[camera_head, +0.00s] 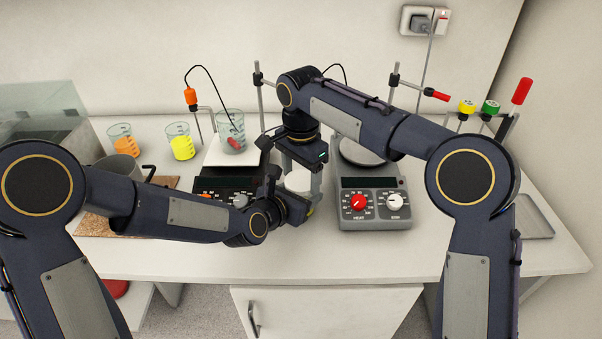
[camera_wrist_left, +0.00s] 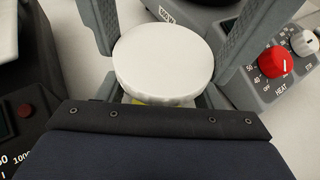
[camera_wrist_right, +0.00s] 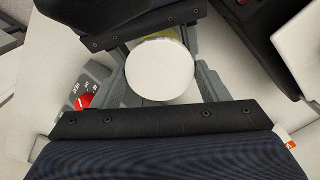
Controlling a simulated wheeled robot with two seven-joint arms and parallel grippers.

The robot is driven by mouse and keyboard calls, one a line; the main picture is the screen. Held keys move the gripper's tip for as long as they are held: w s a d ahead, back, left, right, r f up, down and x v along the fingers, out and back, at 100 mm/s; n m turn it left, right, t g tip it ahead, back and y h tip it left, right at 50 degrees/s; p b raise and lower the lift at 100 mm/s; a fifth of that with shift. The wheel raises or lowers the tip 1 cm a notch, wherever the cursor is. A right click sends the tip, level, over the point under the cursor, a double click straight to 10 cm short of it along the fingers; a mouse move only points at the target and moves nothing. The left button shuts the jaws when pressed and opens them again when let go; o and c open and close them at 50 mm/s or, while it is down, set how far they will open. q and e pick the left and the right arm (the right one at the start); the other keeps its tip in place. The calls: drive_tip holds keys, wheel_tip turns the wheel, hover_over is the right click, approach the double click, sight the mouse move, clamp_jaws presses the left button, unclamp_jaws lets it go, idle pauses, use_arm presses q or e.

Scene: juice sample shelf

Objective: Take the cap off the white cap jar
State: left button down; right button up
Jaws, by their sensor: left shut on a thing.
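The cap fills the middle of the left wrist view (camera_wrist_left: 163,62) and the right wrist view (camera_wrist_right: 160,70). Some yellow shows below the cap. My left gripper (camera_head: 306,208) is low at the jar's front, shut on the jar below the cap; its fingers are mostly hidden. My right gripper (camera_head: 301,176) points down from above, one finger on each side of the cap. Whether these fingers press on the cap cannot be told.
A hotplate stirrer (camera_head: 368,215) with a red knob stands just right of the jar. Beakers with orange (camera_head: 123,146) and yellow (camera_head: 182,147) contents are further left. The bench front (camera_head: 330,262) is clear.

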drive_tip(key=shift+c, duration=1.3)
drive_tip(key=n, duration=0.4)
drive_tip(key=shift+n, duration=0.4)
drive_tip(key=n, duration=0.5)
drive_tip(key=o, duration=1.1)
